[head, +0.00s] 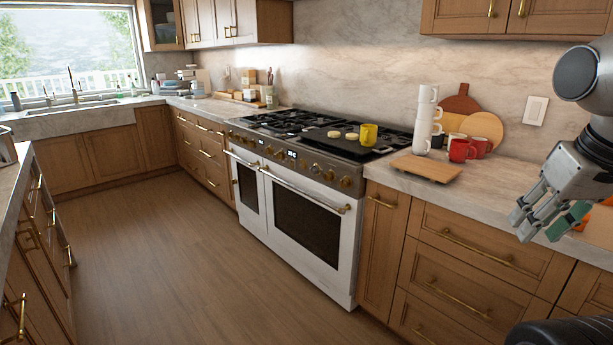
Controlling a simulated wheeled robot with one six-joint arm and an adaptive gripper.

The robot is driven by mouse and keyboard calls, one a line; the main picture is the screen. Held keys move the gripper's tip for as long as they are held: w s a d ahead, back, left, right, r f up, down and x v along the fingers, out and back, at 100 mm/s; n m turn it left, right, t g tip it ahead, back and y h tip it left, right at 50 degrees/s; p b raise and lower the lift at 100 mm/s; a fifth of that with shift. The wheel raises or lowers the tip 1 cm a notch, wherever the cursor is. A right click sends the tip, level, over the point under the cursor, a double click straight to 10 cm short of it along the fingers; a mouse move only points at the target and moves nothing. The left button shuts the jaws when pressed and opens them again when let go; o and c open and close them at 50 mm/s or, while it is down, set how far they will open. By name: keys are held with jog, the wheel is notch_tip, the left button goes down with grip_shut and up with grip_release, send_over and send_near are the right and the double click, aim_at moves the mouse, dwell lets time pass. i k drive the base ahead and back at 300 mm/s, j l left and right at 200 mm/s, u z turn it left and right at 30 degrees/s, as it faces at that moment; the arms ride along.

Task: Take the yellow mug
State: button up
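The yellow mug (368,134) stands upright on the dark flat griddle (337,139) on the cooktop, near its right end. Its handle shows on its left side. My gripper (537,223) hangs at the right side of the head view, fingers pointing down and left. It is well to the right of the yellow mug and nearer to me. Its fingers look apart, with nothing between them.
A wooden board (426,167) lies on the counter right of the stove. Behind it are stacked white mugs (426,118), a red mug (461,150) and round boards (483,128). An island (12,190) stands at left; the floor between is clear.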

aim_at(369, 135)
jog(key=i+j+u, duration=0.1)
jog(key=i+u, duration=0.45)
jog(key=u, duration=0.15)
jog(key=i+u, duration=0.35)
jog(key=i+z, duration=0.1)
jog(key=i, duration=0.25)
jog(key=i+j+z, duration=0.1)
jog(key=i, duration=0.3)
jog(key=i+j+z, duration=0.1)
jog(key=i+z, duration=0.2)
jog(key=z, duration=0.15)
jog(key=i+j+z, duration=0.2)
jog(key=z, duration=0.25)
jog(key=i+j+z, duration=0.25)
jog(key=z, duration=0.2)
jog(key=i+j+z, duration=0.45)
jog(key=j+z, duration=0.25)
jog(key=i+j+z, duration=0.2)
jog(key=j+z, duration=0.2)
